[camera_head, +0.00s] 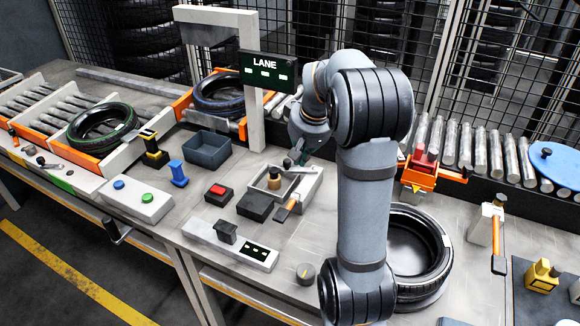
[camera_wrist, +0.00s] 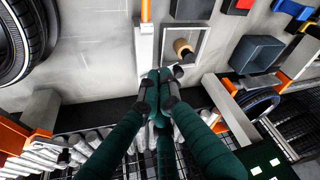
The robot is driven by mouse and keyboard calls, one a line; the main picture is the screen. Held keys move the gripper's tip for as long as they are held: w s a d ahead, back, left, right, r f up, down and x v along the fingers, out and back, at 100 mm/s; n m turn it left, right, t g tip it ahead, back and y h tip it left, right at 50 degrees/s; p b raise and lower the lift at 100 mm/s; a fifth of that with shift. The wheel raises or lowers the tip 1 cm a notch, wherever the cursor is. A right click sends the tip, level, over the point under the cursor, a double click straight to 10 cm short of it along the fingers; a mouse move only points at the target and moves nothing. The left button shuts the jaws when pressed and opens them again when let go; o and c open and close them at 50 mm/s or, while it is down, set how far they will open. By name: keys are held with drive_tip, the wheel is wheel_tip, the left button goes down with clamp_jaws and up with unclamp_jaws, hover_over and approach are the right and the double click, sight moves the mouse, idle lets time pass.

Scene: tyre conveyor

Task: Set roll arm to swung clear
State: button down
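A pale tray (camera_head: 259,190) holds an upright tan roll (camera_head: 275,180); the tray (camera_wrist: 203,50) and roll (camera_wrist: 182,47) also show in the wrist view. A light bar with an orange handle (camera_head: 288,208) lies along the tray's right side. Another post with a hanging orange-handled lever (camera_head: 498,240) stands at the right. No label shows which one is the roll arm. My gripper (camera_head: 293,163) is above the tray's back edge, beside the roll. In the wrist view its green fingers (camera_wrist: 159,76) come together at the tips, with nothing seen between them.
A tyre (camera_head: 436,255) lies to the right, partly behind my arm. A LANE gantry (camera_head: 250,100) stands behind. Rollers (camera_head: 480,150) line the back right.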

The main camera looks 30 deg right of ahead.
sight(291, 167)
drive_tip(key=x, duration=1)
drive_tip(key=shift+a, duration=0.1)
drive_tip(key=shift+w+d+p, duration=0.15)
drive_tip(key=shift+w+p, duration=0.3)
drive_tip(key=shift+w, duration=0.55)
drive_tip(key=shift+w+d+p, duration=0.15)
drive_tip(key=shift+w+p, duration=0.3)
drive_tip(key=shift+w, duration=0.6)
drive_tip(key=shift+w+d, duration=0.1)
drive_tip(key=shift+d, duration=0.05)
